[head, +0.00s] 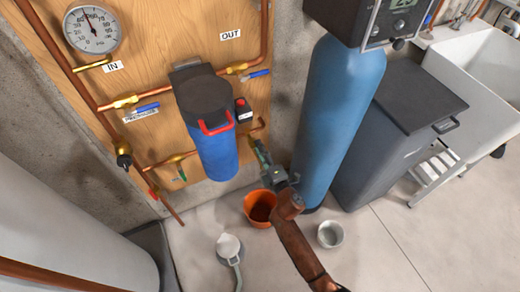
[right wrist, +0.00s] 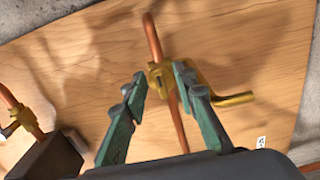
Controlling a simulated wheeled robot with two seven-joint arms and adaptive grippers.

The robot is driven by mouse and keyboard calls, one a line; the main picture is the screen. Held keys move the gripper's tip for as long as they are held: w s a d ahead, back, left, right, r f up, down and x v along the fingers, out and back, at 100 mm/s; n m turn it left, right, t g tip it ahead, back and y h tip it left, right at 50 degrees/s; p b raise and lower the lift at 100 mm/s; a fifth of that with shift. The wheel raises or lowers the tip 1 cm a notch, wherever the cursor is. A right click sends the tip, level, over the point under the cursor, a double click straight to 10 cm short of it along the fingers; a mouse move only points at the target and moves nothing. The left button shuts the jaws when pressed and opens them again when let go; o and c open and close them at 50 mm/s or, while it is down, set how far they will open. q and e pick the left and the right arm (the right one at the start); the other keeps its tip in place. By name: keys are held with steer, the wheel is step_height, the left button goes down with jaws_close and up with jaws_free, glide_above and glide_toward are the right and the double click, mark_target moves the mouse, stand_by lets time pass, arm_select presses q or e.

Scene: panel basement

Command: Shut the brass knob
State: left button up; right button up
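In the right wrist view, a brass valve body (right wrist: 158,82) sits on a copper pipe in front of the wooden panel. A bent brass handle (right wrist: 236,99) reaches out to its right, partly behind a finger. My right gripper (right wrist: 157,82) is open, its green fingertips apart with the valve body showing between them. I cannot tell whether a finger touches the brass. In the head view my right gripper (head: 262,155) is low at the panel's right side, right of the blue filter housing (head: 217,150). It hides what lies behind it. My left gripper is not in view.
A blue tank (head: 338,110) stands close right of my right gripper. An orange bucket (head: 259,207) and a metal cup (head: 330,234) stand on the floor below. A small box with a red button (head: 243,108) is above the gripper.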

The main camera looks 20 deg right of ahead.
steer(key=s, duration=1.2)
steer(key=shift+d, duration=0.2)
steer(key=shift+d, duration=0.1)
